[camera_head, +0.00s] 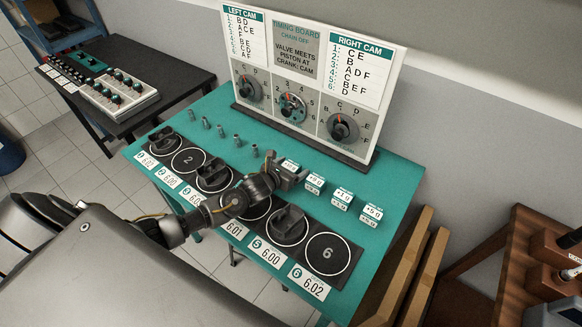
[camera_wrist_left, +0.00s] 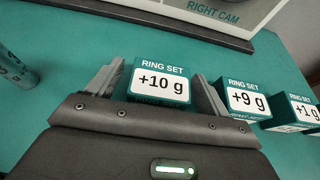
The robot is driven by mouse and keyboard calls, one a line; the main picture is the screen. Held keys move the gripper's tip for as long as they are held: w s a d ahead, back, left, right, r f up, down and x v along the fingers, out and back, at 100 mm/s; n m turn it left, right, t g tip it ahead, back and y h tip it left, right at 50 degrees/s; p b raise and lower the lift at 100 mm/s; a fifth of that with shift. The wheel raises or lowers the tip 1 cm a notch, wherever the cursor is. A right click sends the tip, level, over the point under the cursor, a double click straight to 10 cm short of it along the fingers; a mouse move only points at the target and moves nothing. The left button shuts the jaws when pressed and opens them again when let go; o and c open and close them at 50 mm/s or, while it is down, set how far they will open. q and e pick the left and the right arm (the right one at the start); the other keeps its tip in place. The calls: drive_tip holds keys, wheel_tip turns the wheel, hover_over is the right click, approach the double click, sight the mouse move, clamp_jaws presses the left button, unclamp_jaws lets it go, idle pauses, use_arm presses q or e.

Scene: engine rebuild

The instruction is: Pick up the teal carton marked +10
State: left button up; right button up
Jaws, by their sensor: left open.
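The teal carton marked +10 g (camera_wrist_left: 160,84) stands upright on the teal table, its white label facing my left wrist camera. My left gripper (camera_wrist_left: 155,85) is open, with one finger on each side of the carton; I cannot tell whether either finger touches it. In the head view the left gripper (camera_head: 287,178) reaches over the table at the left end of the carton row, partly hiding the +10 carton (camera_head: 290,164). My right gripper is not in view.
Close to the right finger stands the +9 g carton (camera_wrist_left: 245,101), then a +1 g carton (camera_wrist_left: 302,112). More cartons (camera_head: 371,213) continue the row. The timing board (camera_head: 312,82) stands behind. Piston pads with number cards (camera_head: 326,254) lie in front; small cylinders (camera_head: 222,131) stand left.

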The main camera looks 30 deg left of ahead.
use_arm(q)
drive_tip(key=shift+x, duration=0.85)
drive_tip(key=c, duration=1.1)
drive_tip(key=shift+r, duration=0.1)
drive_tip(key=shift+r, duration=0.55)
drive_tip(key=s+a+r+b, duration=0.1)
drive_tip(key=s+r, duration=0.3)
drive_tip(key=s+a+r+b, duration=0.2)
drive_tip(key=s+r, duration=0.1)
drive_tip(key=s, duration=0.2)
drive_tip(key=s+a+r+b, duration=0.1)
drive_tip(key=s+r+b, duration=0.1)
drive_tip(key=s+r, duration=0.2)
drive_tip(key=shift+s+a+r, duration=0.15)
drive_tip(key=shift+a+r, duration=0.1)
drive_tip(key=shift+r, duration=0.15)
